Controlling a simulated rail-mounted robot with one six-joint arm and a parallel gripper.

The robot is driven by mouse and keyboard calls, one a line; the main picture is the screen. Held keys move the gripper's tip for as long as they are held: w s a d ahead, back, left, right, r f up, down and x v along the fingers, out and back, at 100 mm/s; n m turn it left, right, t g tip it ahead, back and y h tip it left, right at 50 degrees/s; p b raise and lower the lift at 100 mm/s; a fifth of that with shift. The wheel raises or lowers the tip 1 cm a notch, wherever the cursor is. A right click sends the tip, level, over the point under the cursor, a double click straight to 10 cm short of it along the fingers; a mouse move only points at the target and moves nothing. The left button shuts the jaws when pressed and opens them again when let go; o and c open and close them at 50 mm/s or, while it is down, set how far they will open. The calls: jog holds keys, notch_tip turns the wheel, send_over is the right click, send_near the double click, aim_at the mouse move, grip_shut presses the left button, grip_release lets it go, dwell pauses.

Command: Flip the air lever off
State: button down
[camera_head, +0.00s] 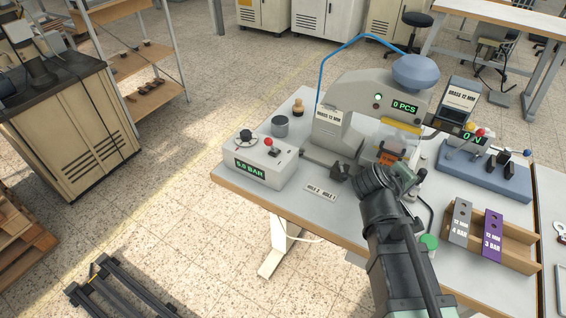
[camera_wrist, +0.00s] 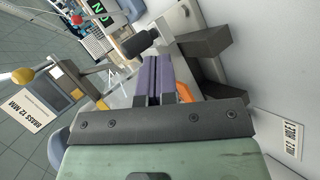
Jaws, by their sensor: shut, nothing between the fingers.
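A grey air box (camera_head: 258,160) with a green "5.0 BAR" display stands at the table's left front. A red-knobbed lever (camera_head: 268,143) stands up on its top beside a black dial. This lever is outside the wrist view. My gripper (camera_head: 405,172) is well to its right, in front of the press; its fingertips are hard to make out there. In the wrist view my gripper (camera_wrist: 158,72) is shut and empty, its purple-grey fingers together.
The press (camera_head: 345,92) with a "0 PCS" display stands behind my gripper. A grey cup (camera_head: 280,126) and wooden stamp (camera_head: 298,107) stand behind the air box. A wooden tray (camera_head: 515,255) with grey and purple blocks is at right.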

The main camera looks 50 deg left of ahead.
jog(key=s+a+n+t+y+b, duration=0.1)
jog(key=s+a+n+y, duration=0.2)
jog(key=a, duration=0.4)
jog(key=s+a+n+t+y+b, duration=0.1)
jog(key=s+a+n+t, duration=0.1)
jog(key=s+a, duration=0.4)
jog(key=n+t+y+b, duration=0.4)
jog(key=b, duration=0.8)
send_near(271, 145)
notch_tip(271, 145, down, 5)
jog(key=a, duration=0.2)
jog(key=s+m+t+h+b, duration=0.3)
jog(key=s+m+t+b, duration=0.1)
jog(key=s+m+b, duration=0.1)
jog(key=shift+s+f+t, duration=0.3)
jog(key=shift+s+f, duration=0.05)
jog(key=shift+s, duration=0.45)
jog(key=p+x, duration=0.5)
jog(key=x, duration=0.9)
